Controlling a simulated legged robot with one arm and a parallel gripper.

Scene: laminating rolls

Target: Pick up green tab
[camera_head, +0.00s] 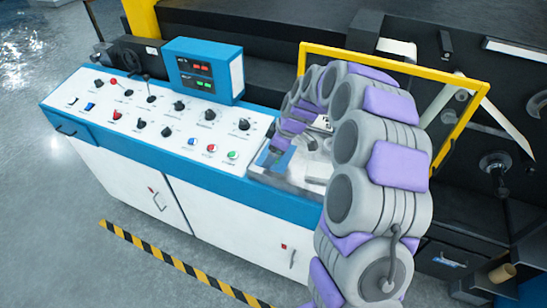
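I cannot make out a separate green tab. My grey and purple arm arches over the right end of the console. My gripper (272,158) is low over a pale recessed area (313,168) there, right of the green button. The gripper is small and partly hidden by my arm, so its fingers and anything between them cannot be told.
The blue and white console (190,177) carries several knobs and a blue display box (204,68). A yellow frame (467,125) and dark machinery stand behind and right of my arm. A striped floor line (180,263) runs in front; the grey floor at left is clear.

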